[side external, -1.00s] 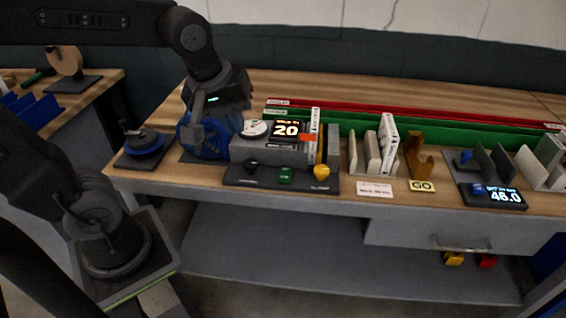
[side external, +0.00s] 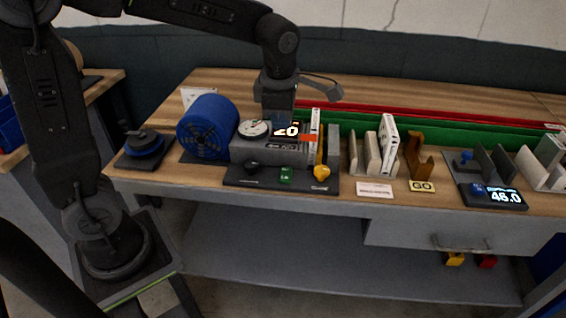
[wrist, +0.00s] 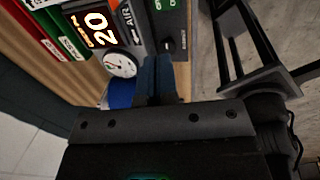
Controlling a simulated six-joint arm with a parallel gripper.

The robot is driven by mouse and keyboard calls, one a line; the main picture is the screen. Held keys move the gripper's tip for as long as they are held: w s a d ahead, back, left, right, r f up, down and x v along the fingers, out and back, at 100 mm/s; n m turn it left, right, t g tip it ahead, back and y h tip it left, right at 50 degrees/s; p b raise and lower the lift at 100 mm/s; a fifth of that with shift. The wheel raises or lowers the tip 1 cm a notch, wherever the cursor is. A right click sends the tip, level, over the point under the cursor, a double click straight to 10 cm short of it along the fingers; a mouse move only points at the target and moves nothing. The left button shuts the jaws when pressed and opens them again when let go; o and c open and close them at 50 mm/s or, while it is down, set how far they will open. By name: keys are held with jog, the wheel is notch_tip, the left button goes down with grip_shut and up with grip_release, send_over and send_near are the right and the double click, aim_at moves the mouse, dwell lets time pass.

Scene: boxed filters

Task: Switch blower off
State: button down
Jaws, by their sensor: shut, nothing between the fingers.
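The blue blower (side external: 207,127) sits at the left of the bench; a bit of its blue also shows in the wrist view (wrist: 120,95). The dark switch panel (side external: 270,184) lies along the front edge, with a black knob (side external: 251,166), a green button (side external: 286,174) and a yellow knob (side external: 321,172). In the wrist view the black knob (wrist: 168,45) shows just beyond the fingers. My gripper (side external: 279,124) is shut and empty, pointing down over the grey gauge unit (side external: 262,153) and partly covering its display. It also shows in the wrist view (wrist: 155,62).
A dial gauge (side external: 253,129) and a lit display (side external: 290,130) reading 20 top the unit. A white box (side external: 315,125) stands just right of my gripper. Slotted holders, another boxed filter (side external: 388,145) and a scale (side external: 493,195) stand further right. Red and green bins run behind.

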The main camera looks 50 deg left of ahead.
aim_at(283, 170)
dwell(0.3)
jog(key=f, duration=0.4)
jog(key=w+a+f, duration=0.1)
jog(key=f, duration=0.8)
jog(key=shift+w+a+f, duration=0.35)
jog(key=shift+a+f, duration=0.05)
